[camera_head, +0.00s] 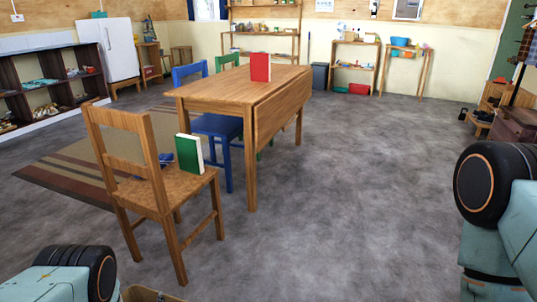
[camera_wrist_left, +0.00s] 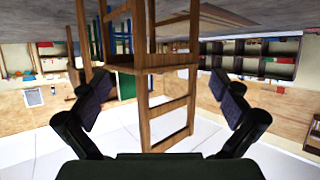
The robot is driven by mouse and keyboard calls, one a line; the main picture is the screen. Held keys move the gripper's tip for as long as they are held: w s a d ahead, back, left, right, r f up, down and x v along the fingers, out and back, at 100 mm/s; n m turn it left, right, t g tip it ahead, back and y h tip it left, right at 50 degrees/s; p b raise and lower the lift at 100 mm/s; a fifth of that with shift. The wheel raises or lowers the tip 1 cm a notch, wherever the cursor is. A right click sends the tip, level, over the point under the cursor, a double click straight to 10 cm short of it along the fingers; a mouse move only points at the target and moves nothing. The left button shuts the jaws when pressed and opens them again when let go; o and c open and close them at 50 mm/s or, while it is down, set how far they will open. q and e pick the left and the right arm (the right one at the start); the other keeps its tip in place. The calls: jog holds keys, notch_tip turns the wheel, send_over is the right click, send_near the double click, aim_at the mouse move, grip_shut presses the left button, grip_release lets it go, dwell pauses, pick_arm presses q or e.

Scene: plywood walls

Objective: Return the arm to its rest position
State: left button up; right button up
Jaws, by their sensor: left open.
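My left gripper (camera_wrist_left: 160,80) is open, its two dark fingers spread wide with nothing held between them. The left wrist view is upside down, and a wooden chair (camera_wrist_left: 165,125) shows beyond and between the fingers, apart from them. In the head view, part of my left arm shows at the bottom left and part of my right arm at the right edge. Neither gripper shows in the head view. The wooden chair (camera_head: 150,195) stands at the left front, with a green book (camera_head: 189,153) upright on its seat.
A wooden table (camera_head: 225,90) holds an upright red book (camera_head: 260,67). A blue chair (camera_head: 218,126) and a green chair (camera_head: 227,60) stand by it. A striped rug (camera_head: 70,175) lies at left. Open shelves (camera_head: 45,95) line the left wall. Grey floor at the right is clear.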

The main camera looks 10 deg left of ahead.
pick_arm(q)
jog(key=s+d+r+m+h+p, duration=0.2)
jog(key=d+r+m+h, duration=0.3)
jog(key=r, duration=0.5)
jog(key=s+d+r+m+h+p, duration=0.2)
jog(key=d+r+m+h, duration=0.3)
jog(key=d+r, duration=0.4)
jog(key=shift+s+d+r+g+h, duration=0.3)
jog(key=shift+s+r+g+h, duration=0.1)
jog(key=shift+s+r+h, duration=0.45)
jog(key=shift+f+p, duration=0.15)
jog(key=shift+p, duration=0.15)
